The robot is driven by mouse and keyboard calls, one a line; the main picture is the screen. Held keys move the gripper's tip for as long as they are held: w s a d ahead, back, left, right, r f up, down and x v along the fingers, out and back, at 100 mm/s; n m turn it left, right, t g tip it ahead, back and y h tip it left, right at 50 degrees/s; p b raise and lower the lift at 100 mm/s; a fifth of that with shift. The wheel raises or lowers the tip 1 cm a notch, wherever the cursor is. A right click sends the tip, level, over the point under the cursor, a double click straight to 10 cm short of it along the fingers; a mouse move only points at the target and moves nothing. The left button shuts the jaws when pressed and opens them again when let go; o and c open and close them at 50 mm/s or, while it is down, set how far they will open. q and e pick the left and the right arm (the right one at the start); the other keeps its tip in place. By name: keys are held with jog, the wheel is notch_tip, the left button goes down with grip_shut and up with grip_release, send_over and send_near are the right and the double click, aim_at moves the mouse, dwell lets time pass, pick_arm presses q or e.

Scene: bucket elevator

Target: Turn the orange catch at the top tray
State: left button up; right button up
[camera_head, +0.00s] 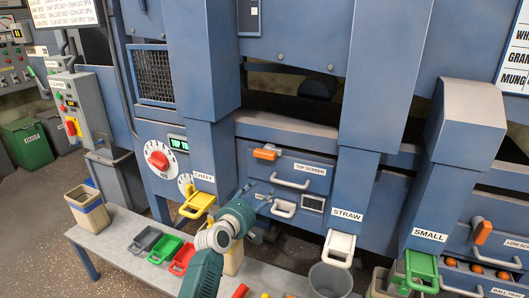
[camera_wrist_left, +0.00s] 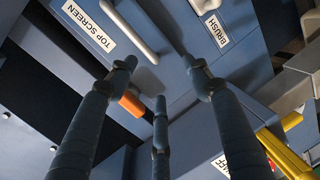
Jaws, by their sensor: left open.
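The orange catch (camera_head: 264,154) sits at the upper left of the blue top tray front (camera_head: 322,183), left of the "TOP SCREEN" label. It lies flat, pointing sideways in the head view. In the left wrist view the catch (camera_wrist_left: 133,105) is partly hidden behind a finger. My left gripper (camera_head: 258,199) is open and empty, below the catch in front of the machine. Its three fingers (camera_wrist_left: 160,78) are spread in the wrist view and point at the panel; contact with the catch cannot be told. My right gripper is not in view.
A white tray handle (camera_head: 290,182) and a smaller white handle (camera_head: 284,209) are close to the left gripper. A yellow chaff gate (camera_head: 197,204) is to the left. A grey bench (camera_head: 125,233) with coloured scoops stands in front. Another orange catch (camera_head: 482,232) is at far right.

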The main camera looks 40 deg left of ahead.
pick_arm(q)
jog(key=n+t, duration=0.2)
send_near(263, 155)
jog(key=shift+y, duration=0.3)
jog(key=x, duration=1.1)
jog(key=shift+w+r, duration=0.1)
jog(key=shift+w, duration=0.15)
jog(key=shift+c, duration=0.5)
jog(key=c, duration=1.1)
